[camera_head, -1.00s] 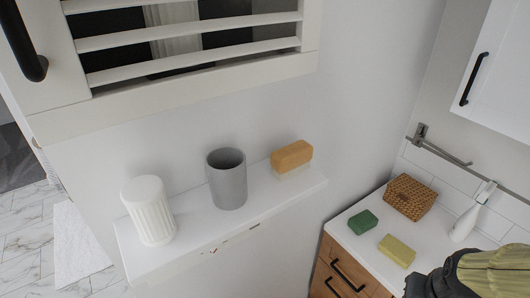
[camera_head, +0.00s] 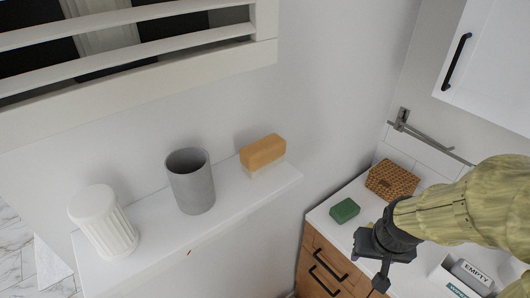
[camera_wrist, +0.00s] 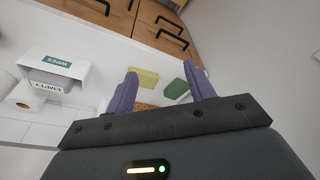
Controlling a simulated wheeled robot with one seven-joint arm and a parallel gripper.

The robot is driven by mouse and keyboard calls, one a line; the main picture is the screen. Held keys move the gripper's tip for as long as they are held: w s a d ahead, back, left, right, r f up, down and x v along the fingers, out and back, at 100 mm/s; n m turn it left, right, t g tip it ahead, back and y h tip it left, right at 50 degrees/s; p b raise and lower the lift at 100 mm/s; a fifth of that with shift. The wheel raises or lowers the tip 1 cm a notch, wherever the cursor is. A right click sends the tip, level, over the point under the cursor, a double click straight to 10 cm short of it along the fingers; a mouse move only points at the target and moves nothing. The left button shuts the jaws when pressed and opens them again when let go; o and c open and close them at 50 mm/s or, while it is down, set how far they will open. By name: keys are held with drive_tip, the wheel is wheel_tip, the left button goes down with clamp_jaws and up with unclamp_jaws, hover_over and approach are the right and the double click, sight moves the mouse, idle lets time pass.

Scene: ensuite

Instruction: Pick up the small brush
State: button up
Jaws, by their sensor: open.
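The small brush (camera_head: 262,153), a tan block with a pale cream underside, lies on the white wall shelf (camera_head: 150,262), right of the grey cup. It does not show in the wrist view. My gripper (camera_head: 375,258) is right of the shelf and lower in the head view, over the corner counter, well apart from the brush. In the wrist view the two purple fingers (camera_wrist: 160,75) are spread with nothing held between them.
A grey cup (camera_head: 191,182) and white ribbed container (camera_head: 103,221) stand left of the brush. Below my gripper, the counter holds green (camera_wrist: 174,88) and yellow (camera_wrist: 143,78) blocks, a woven box (camera_head: 391,180) and a labelled bin (camera_wrist: 55,70).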

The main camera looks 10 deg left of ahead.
drive_tip(key=shift+o, duration=0.8)
drive_tip(key=w+a+r+n+p, duration=0.4)
drive_tip(key=a+r+n+p, duration=0.1)
drive_tip(key=a+r+n, duration=0.1)
wheel_tip(320, 180, up, 2)
drive_tip(key=shift+w+a+r+n+g, duration=0.15)
drive_tip(key=shift+w+a+n+g, duration=0.15)
drive_tip(key=shift+n, duration=0.3)
drive_tip(key=n+g+p, duration=0.2)
drive_tip(key=n+p, duration=0.8)
drive_tip(key=n, duration=1.1)
approach(266, 144)
drive_tip(key=shift+w, duration=0.15)
drive_tip(key=shift+d, duration=0.15)
drive_tip(key=shift+f, duration=0.2)
drive_tip(key=shift+f+p, duration=1)
drive_tip(key=shift+f, duration=2.3)
drive_tip(key=shift+f, duration=0.15)
